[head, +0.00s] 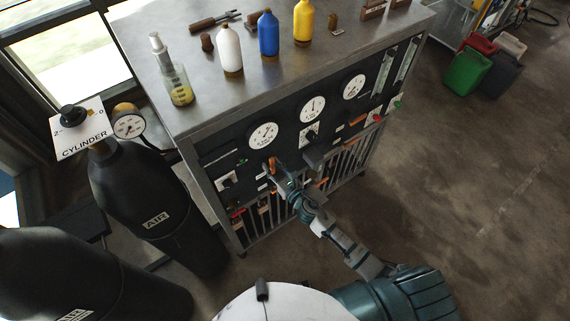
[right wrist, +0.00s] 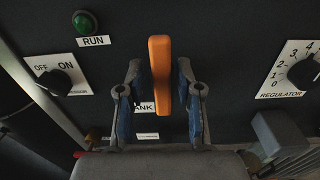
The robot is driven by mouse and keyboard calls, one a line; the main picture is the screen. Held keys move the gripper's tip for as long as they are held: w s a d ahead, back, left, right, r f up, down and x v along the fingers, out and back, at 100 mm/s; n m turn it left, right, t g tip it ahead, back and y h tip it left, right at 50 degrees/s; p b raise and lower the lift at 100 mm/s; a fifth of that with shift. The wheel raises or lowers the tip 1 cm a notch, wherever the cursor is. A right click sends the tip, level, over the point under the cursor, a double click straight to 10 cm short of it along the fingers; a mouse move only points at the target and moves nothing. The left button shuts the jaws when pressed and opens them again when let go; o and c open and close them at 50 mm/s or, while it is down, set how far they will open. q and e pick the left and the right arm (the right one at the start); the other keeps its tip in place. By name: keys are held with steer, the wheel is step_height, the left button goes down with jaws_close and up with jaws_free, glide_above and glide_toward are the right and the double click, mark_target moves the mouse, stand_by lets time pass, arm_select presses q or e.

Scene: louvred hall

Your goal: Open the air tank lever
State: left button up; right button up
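The orange lever (right wrist: 161,75) stands upright on the dark panel in the right wrist view, above a partly hidden label (right wrist: 146,107) reading "ANK". In the head view an orange lever (head: 271,164) shows at the tip of my right gripper (head: 283,177). In the right wrist view my right gripper (right wrist: 159,82) is open. Its two fingers stand on either side of the lever, with a gap visible on each side. My left gripper is not in view.
The ON/OFF knob (right wrist: 55,82), green RUN button (right wrist: 85,22) and REGULATOR knob (right wrist: 303,72) are near the lever. Bottles, including a blue one (head: 268,34), stand on the cabinet top (head: 222,85). Black air cylinders (head: 140,195) stand at left.

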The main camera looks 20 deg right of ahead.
steer(key=shift+w+r, duration=0.3)
steer(key=shift+w, duration=0.05)
steer(key=v, duration=0.7)
steer(key=shift+s+d, duration=0.1)
steer(key=v, duration=1.2)
steer(key=s+d+f+m+g+h+b, duration=0.1)
steer(key=s+d+f+m+g+h, duration=0.1)
steer(key=f+m, duration=0.65)
steer(key=s+d+f+m+g+h, duration=0.15)
steer(key=f+m, duration=0.25)
steer(key=f, duration=0.9)
steer(key=s+d+f+m+g+h+b, duration=0.1)
steer(key=s+d+f+m+g, duration=0.1)
steer(key=f+m, duration=0.65)
steer(key=s+d+f+m+g+h+b, duration=0.1)
steer(key=s+f+m+g+b, duration=0.1)
steer(key=s+f+m+g, duration=0.7)
steer(key=s+f+m, duration=0.6)
steer(key=s+f, duration=0.9)
steer(key=s, duration=0.2)
steer(key=shift+s+f+g, duration=0.2)
steer(key=shift+f+g, duration=0.15)
